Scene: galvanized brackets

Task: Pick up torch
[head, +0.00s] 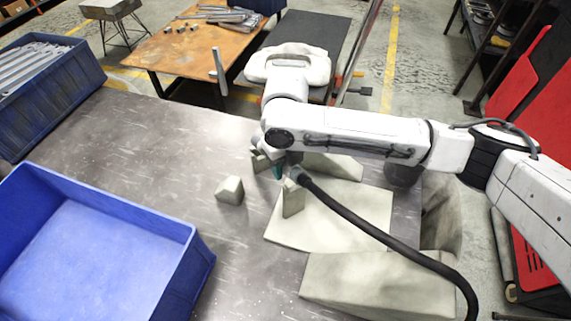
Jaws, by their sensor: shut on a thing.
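The torch looks like a black hose-like body (372,229) that runs from my gripper down to the lower right, past the picture's bottom edge. Its upper end is at my gripper (279,167), low over the metal table. My gripper is shut on the torch near this end. A small teal part shows at the fingertips; I cannot tell whether it belongs to the torch or the gripper. My wrist and arm hide most of the fingers and the exact grip.
Grey-beige brackets (340,222) lie right of and below the gripper, with another plate (375,285) nearer. A small block (230,190) sits to the left. A blue bin (195,245) stands lower left, another (92,75) upper left. The metal table (130,150) is clear between them.

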